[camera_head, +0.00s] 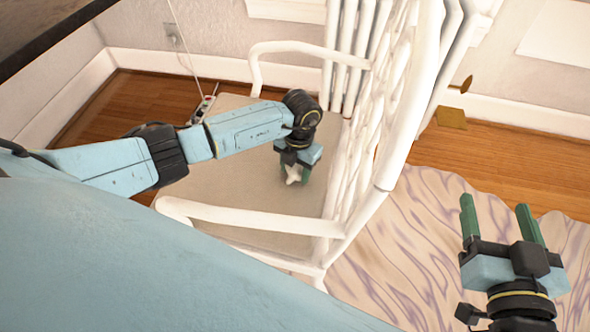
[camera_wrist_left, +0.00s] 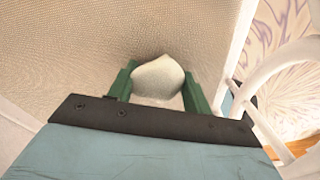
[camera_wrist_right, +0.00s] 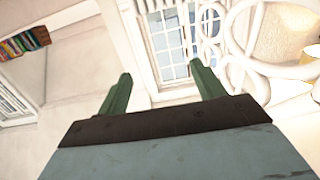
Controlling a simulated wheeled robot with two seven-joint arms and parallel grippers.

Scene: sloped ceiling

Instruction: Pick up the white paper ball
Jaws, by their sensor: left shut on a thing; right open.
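The white paper ball (camera_wrist_left: 158,78) sits between the green fingers of my left gripper (camera_wrist_left: 160,88) in the left wrist view. My left gripper is shut on it. I cannot tell whether the ball touches the seat. My right gripper (camera_head: 503,222) is open and empty, out to the right above the patterned rug. It also shows open in the right wrist view (camera_wrist_right: 160,88).
A white chair surrounds my left gripper, with armrests (camera_head: 250,218) on both sides and a slatted back (camera_head: 375,110) to its right. A power strip (camera_head: 203,108) lies beyond the seat. A patterned rug (camera_head: 400,270) covers the floor at right.

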